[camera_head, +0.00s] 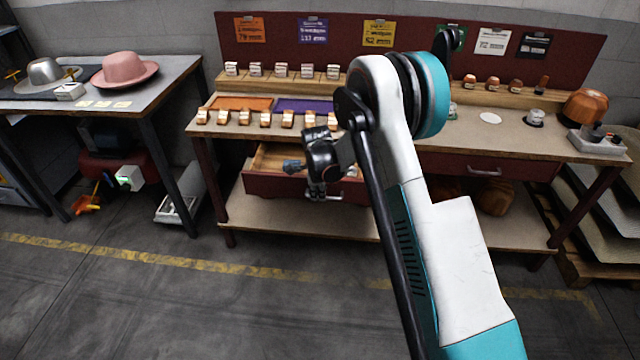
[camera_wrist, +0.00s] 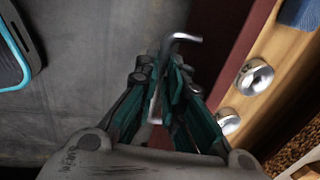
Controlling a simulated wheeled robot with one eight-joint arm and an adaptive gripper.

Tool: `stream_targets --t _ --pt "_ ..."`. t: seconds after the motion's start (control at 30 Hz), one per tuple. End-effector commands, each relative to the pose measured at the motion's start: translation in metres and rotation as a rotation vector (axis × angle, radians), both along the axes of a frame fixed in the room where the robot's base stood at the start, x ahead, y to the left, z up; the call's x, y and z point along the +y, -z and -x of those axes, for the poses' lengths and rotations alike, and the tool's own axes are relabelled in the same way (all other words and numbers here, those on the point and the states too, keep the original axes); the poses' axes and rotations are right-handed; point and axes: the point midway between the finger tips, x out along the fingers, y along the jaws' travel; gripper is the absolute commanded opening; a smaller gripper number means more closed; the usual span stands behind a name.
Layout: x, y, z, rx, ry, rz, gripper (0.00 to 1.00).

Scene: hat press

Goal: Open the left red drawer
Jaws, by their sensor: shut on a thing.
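The left red drawer (camera_head: 262,186) stands pulled out from under the workbench, its wooden inside showing. Its red front (camera_wrist: 236,55) runs along the right of the wrist view. My gripper (camera_head: 318,194) is at the drawer front, partly hidden by my arm. In the wrist view my gripper (camera_wrist: 170,85) is shut on the metal drawer handle (camera_wrist: 184,38), whose bent end sticks out past the fingers. Round metal items (camera_wrist: 254,77) and a blue-grey item (camera_head: 292,165) lie in the drawer.
The right red drawer (camera_head: 470,166) is closed. The workbench (camera_head: 560,146) holds small boxes, tools and a copper-coloured hat form (camera_head: 585,107). A lower shelf (camera_head: 290,218) lies under the drawer. A side table (camera_head: 150,88) with hats (camera_head: 124,70) stands left. The floor in front is clear.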

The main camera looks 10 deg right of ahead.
Motion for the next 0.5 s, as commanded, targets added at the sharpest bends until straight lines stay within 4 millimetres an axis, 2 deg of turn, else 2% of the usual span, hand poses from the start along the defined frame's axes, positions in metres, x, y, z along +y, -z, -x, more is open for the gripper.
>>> stream_targets --t 0.2,0.5 --pt "0.006 0.0 0.018 0.0 -0.001 -0.001 0.0" --pt "0.007 0.0 0.022 0.0 0.0 -0.001 0.0"
